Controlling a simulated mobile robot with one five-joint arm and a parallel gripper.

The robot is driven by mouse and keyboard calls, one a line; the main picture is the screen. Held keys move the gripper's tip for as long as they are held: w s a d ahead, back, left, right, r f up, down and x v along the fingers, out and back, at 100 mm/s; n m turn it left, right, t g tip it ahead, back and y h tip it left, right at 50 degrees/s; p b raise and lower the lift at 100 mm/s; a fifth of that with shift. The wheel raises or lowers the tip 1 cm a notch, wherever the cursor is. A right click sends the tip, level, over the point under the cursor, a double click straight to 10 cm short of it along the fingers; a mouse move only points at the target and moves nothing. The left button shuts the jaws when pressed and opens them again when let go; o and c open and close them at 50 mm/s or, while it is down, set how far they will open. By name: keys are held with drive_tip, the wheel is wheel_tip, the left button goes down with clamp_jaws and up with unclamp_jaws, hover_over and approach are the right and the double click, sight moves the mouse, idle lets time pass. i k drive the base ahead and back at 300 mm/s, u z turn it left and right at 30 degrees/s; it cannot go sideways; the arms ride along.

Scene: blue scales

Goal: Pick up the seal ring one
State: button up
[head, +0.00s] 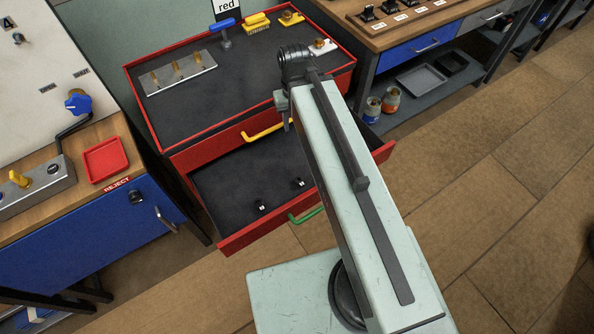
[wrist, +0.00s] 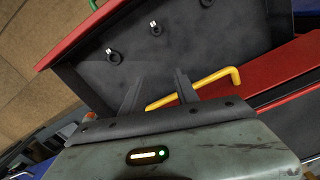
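Black rings with small white tags lie on the dark floor of the open red drawer (head: 232,240). In the head view one ring (head: 261,205) lies nearer the drawer front and another (head: 298,183) lies to its right. The wrist view shows a ring (wrist: 113,57), a second ring (wrist: 155,29) and part of a dark thing at the top edge. The tag marks are too small to read, so I cannot tell which is seal ring one. My gripper (wrist: 159,84) is open and empty, its fingers apart above the drawer, clear of the rings. The arm partly hides it in the head view.
A yellow handle (wrist: 195,90) of the closed upper drawer is close to my fingers. The open drawer has a green handle (head: 305,216). The red cabinet top holds a metal rack (head: 178,73). A red reject tray (head: 106,160) is on the left bench.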

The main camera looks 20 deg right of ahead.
sight(302, 184)
drive_tip(key=u, duration=1.65)
drive_tip(key=k, duration=1.15)
drive_tip(key=u, duration=0.55)
drive_tip(key=i, duration=1)
drive_tip(key=u, duration=0.05)
